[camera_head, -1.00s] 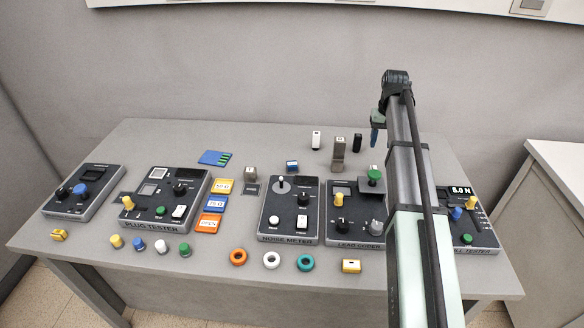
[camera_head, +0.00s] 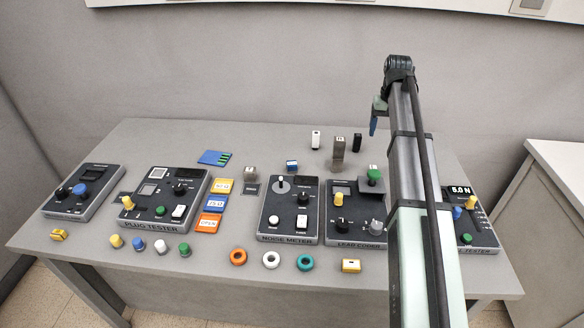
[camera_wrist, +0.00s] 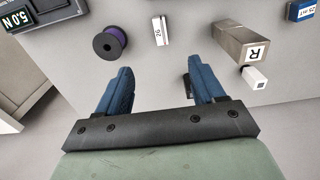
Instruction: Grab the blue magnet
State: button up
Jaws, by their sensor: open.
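A small blue block (camera_head: 292,166), which looks like the blue magnet, sits on the table behind the noise meter. It also shows cut off at the top right corner of the wrist view (camera_wrist: 303,10), with a white label reading about 25 mT. My gripper (camera_wrist: 158,78) is open with nothing between its blue fingers. In the head view my gripper (camera_head: 373,124) is raised over the back right of the table, to the right of the blue block and apart from it. My arm hides part of the right side of the table.
A metal block marked R (camera_wrist: 240,43) and a white block (camera_wrist: 255,77) stand between my gripper and the blue block. A purple spool (camera_wrist: 110,43) and labelled white piece (camera_wrist: 160,30) are nearby. The noise meter (camera_head: 290,212) stands in front of the blue block.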

jog(key=a+n, duration=0.3)
jog(key=a, duration=0.1)
jog(key=a+r+n, duration=0.1)
jog(key=a+n, duration=0.1)
jog(key=a, duration=0.2)
jog(key=w+a+r+n, duration=0.1)
jog(key=a+n, duration=0.2)
jog(key=a, duration=0.1)
jog(key=shift+w+a+r+n, duration=0.1)
jog(key=shift+a+n, duration=0.05)
jog(key=shift+n, duration=0.15)
jog(key=s+a+n, duration=0.1)
jog(key=a+n, duration=1)
jog(key=a, duration=0.5)
jog(key=n, duration=0.1)
send_over(292, 163)
jog(key=f, duration=1.3)
jog(key=shift+s+d+f, duration=0.15)
jog(key=shift+s+f, duration=0.1)
jog(key=shift+f, duration=0.05)
jog(key=shift+w+f, duration=0.15)
jog(key=shift+f, duration=2.45)
jog(key=shift+c, duration=0.3)
jog(key=c, duration=1.1)
